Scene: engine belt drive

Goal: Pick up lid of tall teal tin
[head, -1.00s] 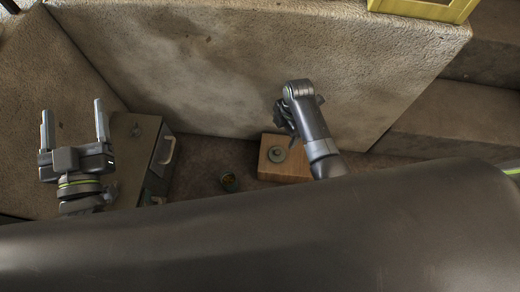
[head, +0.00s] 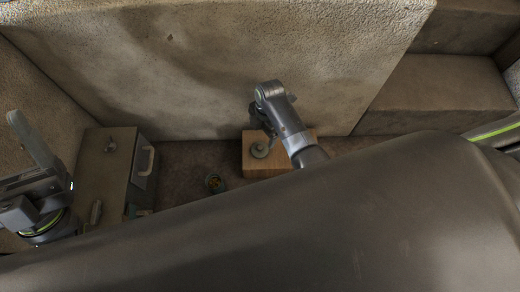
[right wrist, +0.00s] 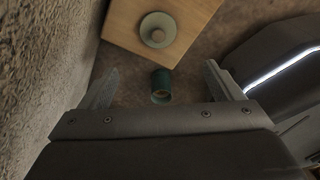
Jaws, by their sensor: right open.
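A round grey-green lid with a raised knob (head: 260,150) lies on a wooden block (head: 297,140). The lid also shows at the top of the right wrist view (right wrist: 158,30). My left gripper (head: 30,140) is cut by the left edge, with one finger clear.
A dark box (head: 105,165) with a side handle stands at the left, with small items on top. A pale rough wall (head: 220,60) rises close behind the block. The brown floor between box and block is mostly clear.

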